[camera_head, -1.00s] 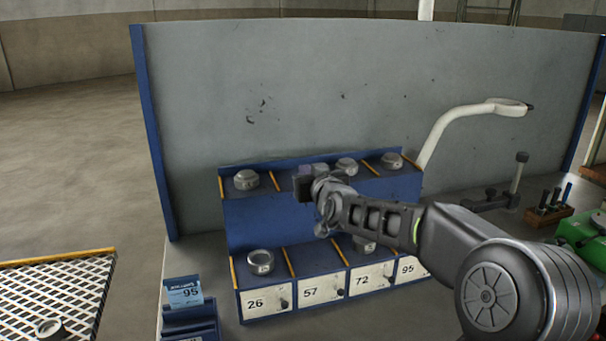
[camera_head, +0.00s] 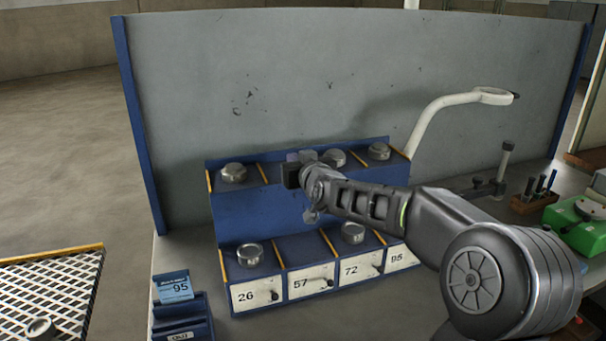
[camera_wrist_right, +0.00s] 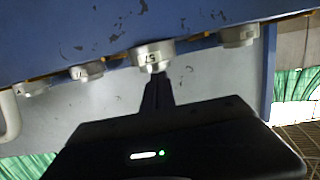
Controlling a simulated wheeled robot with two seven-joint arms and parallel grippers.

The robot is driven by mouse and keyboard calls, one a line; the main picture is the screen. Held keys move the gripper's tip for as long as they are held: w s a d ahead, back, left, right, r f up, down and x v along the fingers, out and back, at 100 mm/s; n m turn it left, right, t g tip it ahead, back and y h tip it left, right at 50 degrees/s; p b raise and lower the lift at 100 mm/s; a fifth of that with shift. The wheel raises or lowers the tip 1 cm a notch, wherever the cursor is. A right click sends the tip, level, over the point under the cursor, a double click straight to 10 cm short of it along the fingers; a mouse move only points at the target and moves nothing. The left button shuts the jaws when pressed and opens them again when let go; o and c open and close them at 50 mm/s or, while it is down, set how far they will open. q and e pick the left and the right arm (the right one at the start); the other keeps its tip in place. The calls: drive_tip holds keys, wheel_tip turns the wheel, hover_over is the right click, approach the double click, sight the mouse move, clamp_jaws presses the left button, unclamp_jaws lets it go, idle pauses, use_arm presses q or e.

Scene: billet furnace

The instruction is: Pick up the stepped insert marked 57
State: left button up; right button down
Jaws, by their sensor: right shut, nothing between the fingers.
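The stepped insert marked 57 (camera_wrist_right: 153,57) is a grey metal cylinder on the upper shelf. Its mark reads upside down in the right wrist view, where the scene appears inverted. In the head view my right gripper and wrist hide it. My right gripper (camera_head: 291,174) is at the upper shelf, between the far-left insert and the two right-hand ones. In the right wrist view its fingers (camera_wrist_right: 157,82) are shut and empty, their tips right by the insert's edge; I cannot tell whether they touch it. My left gripper is not in view.
Other inserts stand on the upper shelf (camera_head: 233,173) (camera_head: 334,158) (camera_head: 379,151). Below, inserts sit in the 26 bin (camera_head: 250,255) and 72 bin (camera_head: 353,232); the 57 bin (camera_head: 312,283) looks empty. A grey panel (camera_head: 330,80) stands behind, with a white curved arm (camera_head: 440,107) at right.

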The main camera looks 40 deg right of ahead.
use_arm(q)
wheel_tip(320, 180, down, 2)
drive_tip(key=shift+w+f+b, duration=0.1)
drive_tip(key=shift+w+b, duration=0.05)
drive_tip(key=shift+b, duration=1.1)
use_arm(e)
drive_tip(key=f+v, duration=0.1)
drive_tip(key=v, duration=1.1)
drive_tip(key=shift+a+f, duration=0.25)
drive_tip(key=shift+f, duration=0.05)
drive_tip(key=shift+s, duration=0.1)
